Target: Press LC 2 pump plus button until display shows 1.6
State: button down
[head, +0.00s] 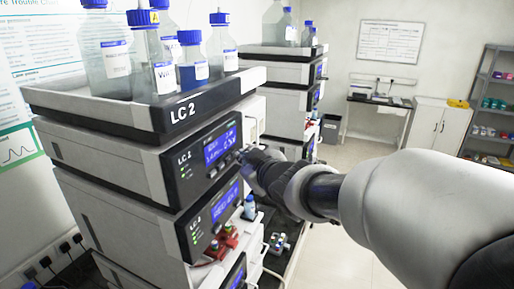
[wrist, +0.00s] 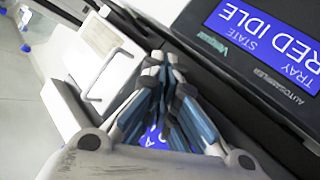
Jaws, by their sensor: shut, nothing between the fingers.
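The LC 2 stack stands at left in the head view. Its upper module, labelled LC 2 (head: 185,160), has a lit blue display (head: 220,147) whose digits are too small to read surely. Small round buttons (head: 213,173) sit below the display. My gripper (head: 245,157) is shut and empty, its tip at the right end of this module's front panel; I cannot tell whether it touches. The plus button cannot be made out and may be hidden behind my gripper. In the wrist view my closed fingers (wrist: 155,62) show beside a dark panel edge.
Bottles with blue caps (head: 160,65) stand in the tray (head: 90,105) on top. A lower module display (head: 225,203) is below. The wrist view shows an autosampler display (wrist: 262,40) reading "TRAY STATE" and "RED IDLE". A second stack (head: 285,72) stands behind.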

jog(key=shift+d, duration=0.15)
jog(key=shift+s+d+p, duration=0.3)
jog(key=shift+d+p, duration=0.2)
jog(key=shift+d, duration=0.2)
jog(key=d+p, duration=0.1)
jog(key=s+d, duration=0.1)
jog(key=d, duration=0.1)
jog(key=d+p, duration=0.1)
jog(key=shift+s+d+p, duration=0.35)
dwell(1.3)
